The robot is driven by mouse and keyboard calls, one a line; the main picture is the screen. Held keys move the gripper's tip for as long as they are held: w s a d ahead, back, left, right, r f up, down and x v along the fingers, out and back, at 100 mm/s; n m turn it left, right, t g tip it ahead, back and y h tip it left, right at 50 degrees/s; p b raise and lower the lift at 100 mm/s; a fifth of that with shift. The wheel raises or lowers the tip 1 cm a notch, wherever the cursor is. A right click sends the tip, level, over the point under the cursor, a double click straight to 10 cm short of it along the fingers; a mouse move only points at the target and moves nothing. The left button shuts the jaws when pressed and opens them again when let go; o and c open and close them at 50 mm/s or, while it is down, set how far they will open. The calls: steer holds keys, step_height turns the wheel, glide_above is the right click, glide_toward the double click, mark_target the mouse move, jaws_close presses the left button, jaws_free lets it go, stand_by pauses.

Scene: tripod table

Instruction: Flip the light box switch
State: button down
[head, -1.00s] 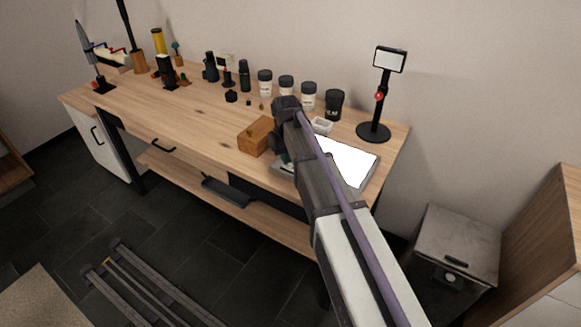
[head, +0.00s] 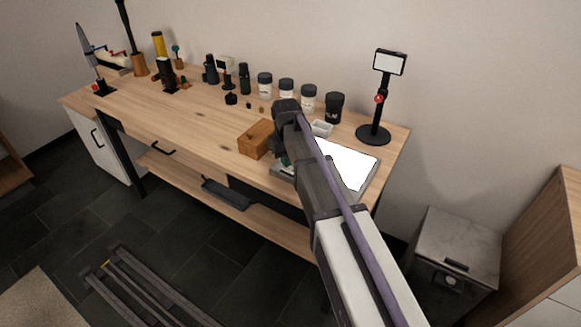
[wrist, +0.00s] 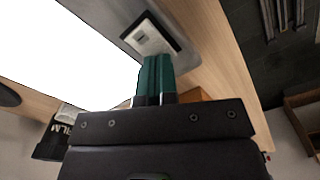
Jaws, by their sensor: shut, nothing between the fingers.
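The light box (head: 350,166) lies flat near the right end of the table, with its top panel bright white. In the wrist view its glowing panel (wrist: 75,50) fills the upper left. The switch (wrist: 143,39) sits in a pale plate on the grey border beside the panel. My gripper (wrist: 157,60) has its teal fingers shut together with nothing between them. Its tips appear just below the switch plate in the picture; I cannot tell whether they touch it. In the head view my arm hides the switch and most of the gripper.
A wooden box (head: 256,139) stands left of my gripper. A lamp on a round stand (head: 373,134) stands at the back right. The table's front left is mostly clear.

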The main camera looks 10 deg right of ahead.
step_height(320, 180, up, 6)
steer(key=p, duration=0.5)
steer(key=shift+r, duration=0.15)
steer(key=s+d+r+m+p, duration=0.1)
steer(key=s+m, duration=0.2)
steer(key=s, duration=2)
steer(key=shift+s, duration=0.2)
